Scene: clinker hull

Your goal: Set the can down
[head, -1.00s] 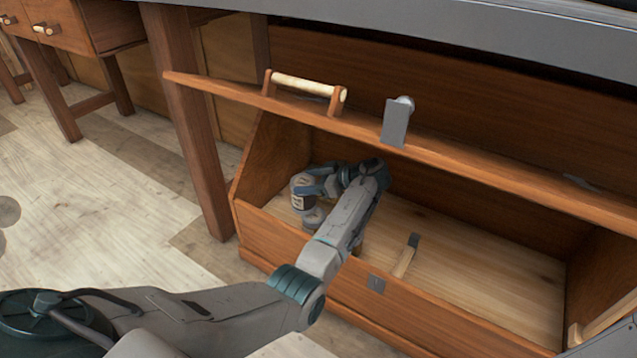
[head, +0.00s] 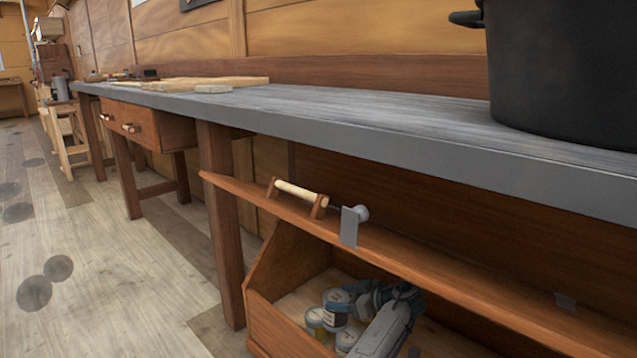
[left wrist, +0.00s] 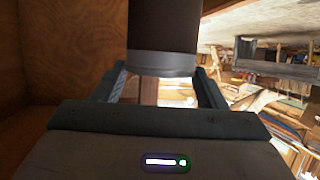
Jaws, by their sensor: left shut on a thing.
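The can (head: 337,307) is dark with a pale label and a light lid. It stands roughly upright inside the open wooden chest (head: 262,318), at its left end. My left gripper (head: 358,299) is shut on it from the right. In the left wrist view the can (left wrist: 165,28) shows as a dark body with a grey rim, between the two fingers of my left gripper (left wrist: 163,85). I cannot tell whether its base touches the chest floor. My right gripper is not in view.
Two other cans stand close by in the chest, one yellowish (head: 315,322) and one pale-topped (head: 347,340).

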